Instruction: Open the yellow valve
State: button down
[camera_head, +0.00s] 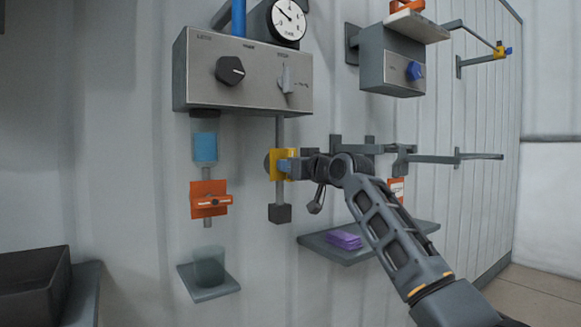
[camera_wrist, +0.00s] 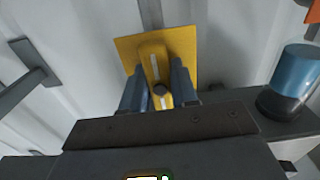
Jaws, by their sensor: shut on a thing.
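The yellow valve (camera_head: 275,160) is on a vertical grey pipe below the left control box. In the wrist view its square yellow plate (camera_wrist: 184,43) sits behind a raised yellow handle (camera_wrist: 152,55) with a dark round pivot. The handle looks roughly in line with the pipe there. My gripper (camera_head: 286,167) reaches in from the right, its blue fingers on either side of the handle. In the wrist view my gripper (camera_wrist: 157,82) is shut on the handle, with one finger at each side. In the head view my gripper hides part of the valve.
An orange valve (camera_head: 209,199) hangs under a blue-filled cylinder (camera_head: 205,147) to the left, above a clear cup (camera_head: 209,267) on a shelf. The control box (camera_head: 200,90) is above. A shelf (camera_head: 325,247) with purple items (camera_head: 344,240) is below my arm. Hook rails (camera_head: 450,159) extend right.

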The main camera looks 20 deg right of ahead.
jog(key=c, duration=1)
grip_release()
jog(key=shift+o, duration=0.2)
jog(key=shift+s, duration=0.1)
jog(key=v, duration=0.7)
jog(key=shift+s, duration=0.25)
jog(key=shift+d, duration=0.1)
